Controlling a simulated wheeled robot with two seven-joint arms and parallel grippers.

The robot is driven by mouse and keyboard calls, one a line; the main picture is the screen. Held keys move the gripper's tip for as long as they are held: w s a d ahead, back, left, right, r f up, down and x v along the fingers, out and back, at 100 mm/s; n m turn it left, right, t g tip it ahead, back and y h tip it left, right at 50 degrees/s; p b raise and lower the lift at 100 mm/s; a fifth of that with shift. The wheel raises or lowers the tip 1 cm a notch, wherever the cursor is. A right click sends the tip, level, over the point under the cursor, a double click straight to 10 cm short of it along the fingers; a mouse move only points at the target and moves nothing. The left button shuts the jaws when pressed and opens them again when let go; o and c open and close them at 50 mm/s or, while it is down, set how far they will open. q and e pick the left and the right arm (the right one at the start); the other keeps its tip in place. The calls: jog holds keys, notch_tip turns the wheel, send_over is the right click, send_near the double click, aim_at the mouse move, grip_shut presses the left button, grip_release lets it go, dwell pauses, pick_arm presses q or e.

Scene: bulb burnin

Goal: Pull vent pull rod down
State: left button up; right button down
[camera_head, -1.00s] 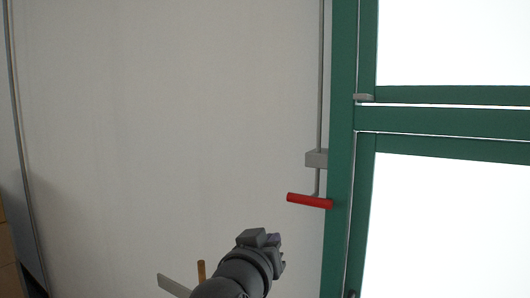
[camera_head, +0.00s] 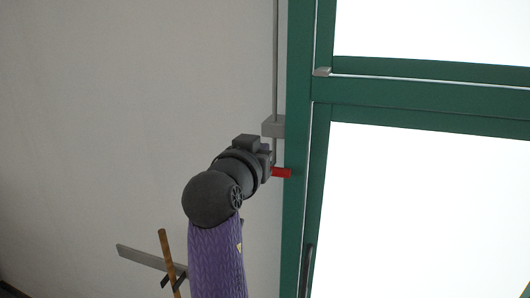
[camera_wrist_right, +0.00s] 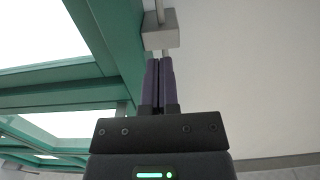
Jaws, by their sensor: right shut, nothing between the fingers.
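The vent pull rod (camera_head: 276,60) is a thin grey rod running down the wall beside the green window frame. It passes through a grey block (camera_head: 274,127) and ends in a red handle (camera_head: 283,173). My right gripper (camera_head: 266,164) is at the handle and covers its left part in the head view. In the right wrist view the fingers (camera_wrist_right: 160,64) are together, just below the grey block (camera_wrist_right: 160,32), with the rod (camera_wrist_right: 160,12) above it. The red handle is not visible there, and I cannot tell whether the fingers touch it. My left gripper is not in view.
The green window frame (camera_head: 298,120) with bright panes stands close on the right of the rod. A small grey catch (camera_head: 322,71) sits on it. A grey bar (camera_head: 145,257) and a brown stick (camera_head: 168,258) are at lower left. The pale wall left of the rod is clear.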

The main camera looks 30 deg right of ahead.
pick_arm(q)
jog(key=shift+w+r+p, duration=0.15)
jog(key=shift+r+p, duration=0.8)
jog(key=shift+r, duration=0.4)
pick_arm(e)
jog(key=shift+w+d+f, duration=0.4)
jog(key=shift+f, duration=0.3)
jog(key=shift+w+d+f, duration=0.35)
jog(key=shift+d+f, duration=0.05)
jog(key=shift+f, duration=0.3)
jog(key=shift+w+d+f, duration=0.4)
jog(key=shift+f, duration=0.3)
